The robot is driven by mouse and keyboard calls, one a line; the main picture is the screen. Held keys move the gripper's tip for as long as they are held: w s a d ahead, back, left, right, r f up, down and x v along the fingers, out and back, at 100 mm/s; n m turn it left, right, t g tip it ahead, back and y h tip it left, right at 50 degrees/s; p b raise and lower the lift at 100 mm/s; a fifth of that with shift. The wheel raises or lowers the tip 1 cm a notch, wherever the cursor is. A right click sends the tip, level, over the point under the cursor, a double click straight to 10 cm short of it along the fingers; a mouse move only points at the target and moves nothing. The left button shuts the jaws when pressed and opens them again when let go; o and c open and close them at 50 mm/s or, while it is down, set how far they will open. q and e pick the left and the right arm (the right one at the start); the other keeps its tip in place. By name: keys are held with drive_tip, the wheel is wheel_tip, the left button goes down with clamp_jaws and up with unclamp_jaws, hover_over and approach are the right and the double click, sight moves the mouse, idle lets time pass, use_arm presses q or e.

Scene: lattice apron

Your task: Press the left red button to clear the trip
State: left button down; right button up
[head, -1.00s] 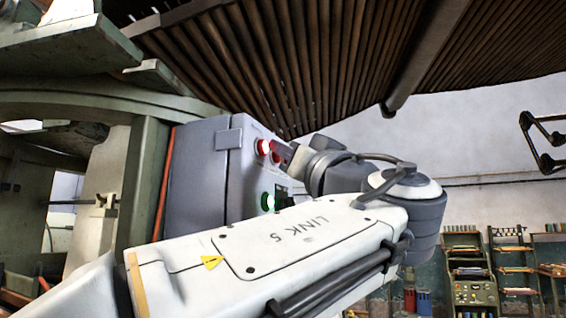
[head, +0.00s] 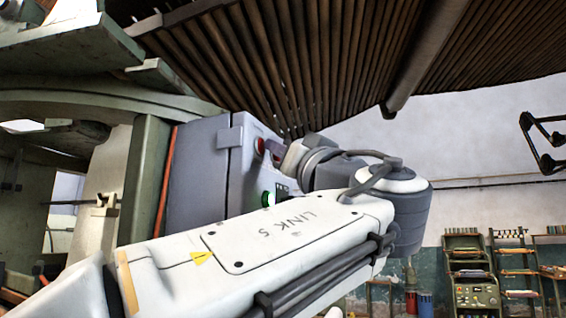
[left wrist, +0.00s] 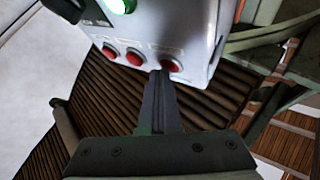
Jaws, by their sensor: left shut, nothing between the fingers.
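A grey control box (head: 200,165) carries red buttons on its front face. In the head view one red button (head: 260,146) shows at the face's near edge, with a lit green lamp (head: 268,198) below it. My left gripper (head: 277,147) is shut and empty, its tip right beside that button. The left wrist view, which sees the box upside down, shows three red buttons in a row; my shut fingers (left wrist: 161,76) reach up to the rightmost one (left wrist: 170,65), overlapping its edge. I cannot tell whether they touch it. My right gripper is not in view.
A green machine frame (head: 146,180) stands left of the box, with an orange conduit (head: 165,178) between. A dark slatted canopy (head: 320,60) hangs overhead. Shelving racks (head: 465,265) stand far off at the right. Open room lies right of my arm.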

use_arm(q)
drive_tip(key=shift+s+d, duration=0.3)
drive_tip(key=shift+d, duration=0.55)
drive_tip(key=d, duration=0.1)
drive_tip(key=s+d, duration=0.1)
drive_tip(key=d, duration=0.2)
drive_tip(key=shift+s+d+p, duration=0.3)
drive_tip(key=shift+d, duration=0.1)
idle(0.6)
